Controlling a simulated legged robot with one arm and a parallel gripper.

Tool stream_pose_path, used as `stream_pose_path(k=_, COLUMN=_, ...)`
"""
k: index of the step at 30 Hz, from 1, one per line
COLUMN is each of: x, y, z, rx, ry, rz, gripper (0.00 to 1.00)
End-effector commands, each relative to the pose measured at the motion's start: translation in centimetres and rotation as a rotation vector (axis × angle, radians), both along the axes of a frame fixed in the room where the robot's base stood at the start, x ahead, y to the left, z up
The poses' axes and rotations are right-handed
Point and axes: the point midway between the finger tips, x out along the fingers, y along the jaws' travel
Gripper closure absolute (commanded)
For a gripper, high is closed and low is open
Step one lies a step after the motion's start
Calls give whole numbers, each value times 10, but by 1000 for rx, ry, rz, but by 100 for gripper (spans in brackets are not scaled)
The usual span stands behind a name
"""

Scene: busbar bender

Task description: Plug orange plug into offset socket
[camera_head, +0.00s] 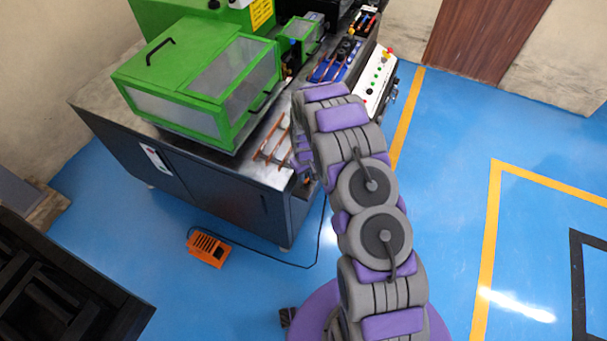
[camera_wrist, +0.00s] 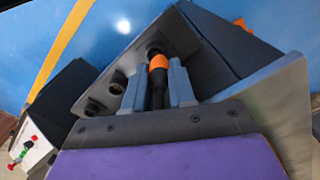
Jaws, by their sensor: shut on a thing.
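In the wrist view, my gripper (camera_wrist: 157,88) is shut on the orange plug (camera_wrist: 158,62), with the orange band just beyond the fingertips and its black body between the fingers. The plug's front end is at a dark round socket (camera_wrist: 154,48) at the upper end of a grey panel (camera_wrist: 140,55). I cannot tell whether the plug is in the socket or only close in front of it. Two other dark round sockets (camera_wrist: 117,84) (camera_wrist: 93,107) sit lower left on the panel. In the head view the plug and sockets are hidden, and my arm covers most of the gripper.
In the head view, the dark machine cabinet (camera_head: 225,185) carries a green-framed guard box (camera_head: 205,75) and copper-coloured bars (camera_head: 273,142). A white control panel (camera_head: 376,80) is at its right end. An orange foot pedal (camera_head: 207,249) lies on the blue floor. Floor to the right is clear.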

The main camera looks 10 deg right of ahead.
Motion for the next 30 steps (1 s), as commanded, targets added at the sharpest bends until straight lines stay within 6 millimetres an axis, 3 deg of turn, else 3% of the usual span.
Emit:
stream_pose_path(k=10, x=0, y=-8, z=0, rx=8, ry=0, rz=-5, gripper=100)
stream_pose_path(k=30, x=0, y=-6, z=0, rx=4, ry=1, rz=-12, gripper=100)
